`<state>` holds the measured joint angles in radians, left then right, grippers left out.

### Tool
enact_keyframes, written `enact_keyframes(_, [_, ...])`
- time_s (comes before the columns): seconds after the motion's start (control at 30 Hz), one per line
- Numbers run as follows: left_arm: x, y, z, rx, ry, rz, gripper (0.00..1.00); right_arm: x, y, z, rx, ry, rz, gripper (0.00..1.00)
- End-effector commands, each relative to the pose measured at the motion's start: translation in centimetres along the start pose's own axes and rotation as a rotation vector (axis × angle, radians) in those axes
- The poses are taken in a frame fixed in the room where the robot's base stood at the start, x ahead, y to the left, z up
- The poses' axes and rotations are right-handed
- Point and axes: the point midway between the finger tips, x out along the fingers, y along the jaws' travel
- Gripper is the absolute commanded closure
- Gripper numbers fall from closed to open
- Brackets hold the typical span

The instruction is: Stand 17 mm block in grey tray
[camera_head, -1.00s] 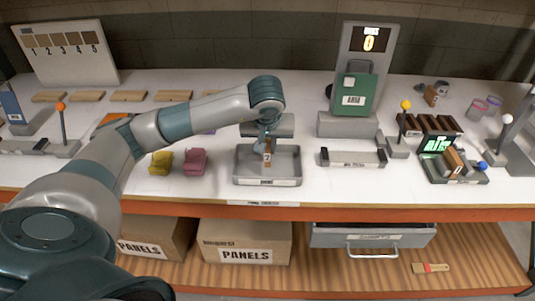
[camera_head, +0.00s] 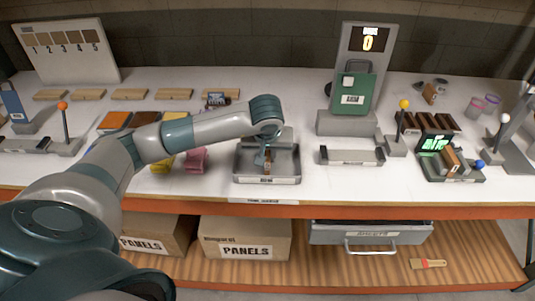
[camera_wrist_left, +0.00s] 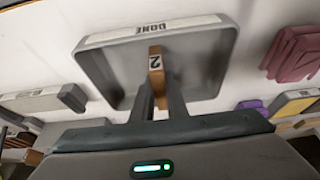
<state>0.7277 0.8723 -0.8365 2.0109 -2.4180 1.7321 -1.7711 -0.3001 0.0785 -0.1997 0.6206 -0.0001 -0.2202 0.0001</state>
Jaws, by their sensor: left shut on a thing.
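The grey tray (camera_head: 240,164) with a white label on its front wall stands near the front edge of the bench. My left gripper (camera_head: 266,158) reaches down into it from above and is shut on a small brown block (camera_head: 267,169). In the left wrist view the block (camera_wrist_left: 156,66) is upright between the fingertips (camera_wrist_left: 159,98), with a "2" on its pale face. The tray's labelled wall (camera_wrist_left: 150,30) reads "DONE" there. I cannot tell whether the block's bottom touches the tray floor. My right gripper is not in view.
Pink (camera_head: 196,160) and yellow pieces lie left of the tray. A grey labelled fixture (camera_head: 352,157) is to its right. Behind stands a green-fronted scale-like device (camera_head: 352,95) with display "0". A lever with a yellow knob (camera_head: 404,104) stands farther right.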

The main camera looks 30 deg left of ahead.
Motion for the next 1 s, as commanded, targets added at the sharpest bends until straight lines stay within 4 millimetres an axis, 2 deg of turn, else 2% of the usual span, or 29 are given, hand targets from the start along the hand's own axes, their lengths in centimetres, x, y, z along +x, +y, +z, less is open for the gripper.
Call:
enact_keyframes(0.27, [0.4, 0.0, 0.1, 0.000, 0.000, 0.000, 1.00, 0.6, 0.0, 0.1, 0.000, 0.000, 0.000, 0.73])
enact_keyframes(0.3, [0.2, 0.0, 0.1, 0.000, 0.000, 0.000, 0.78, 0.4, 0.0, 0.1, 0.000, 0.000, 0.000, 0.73])
enact_keyframes(0.33, [0.2, 0.0, 0.1, 0.000, 0.000, 0.000, 0.71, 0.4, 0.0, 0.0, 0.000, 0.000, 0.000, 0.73])
enact_keyframes(0.37, [0.2, 0.0, 0.1, 0.000, 0.000, 0.000, 0.68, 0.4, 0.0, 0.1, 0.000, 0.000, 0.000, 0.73])
enact_keyframes(0.87, [-0.3, 0.0, 0.0, 0.000, 0.001, 0.001, 0.68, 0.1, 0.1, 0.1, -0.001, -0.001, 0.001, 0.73])
enact_keyframes(1.0, [-1.8, 0.1, -0.1, -0.001, 0.003, 0.002, 0.68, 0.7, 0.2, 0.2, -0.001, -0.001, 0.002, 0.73])
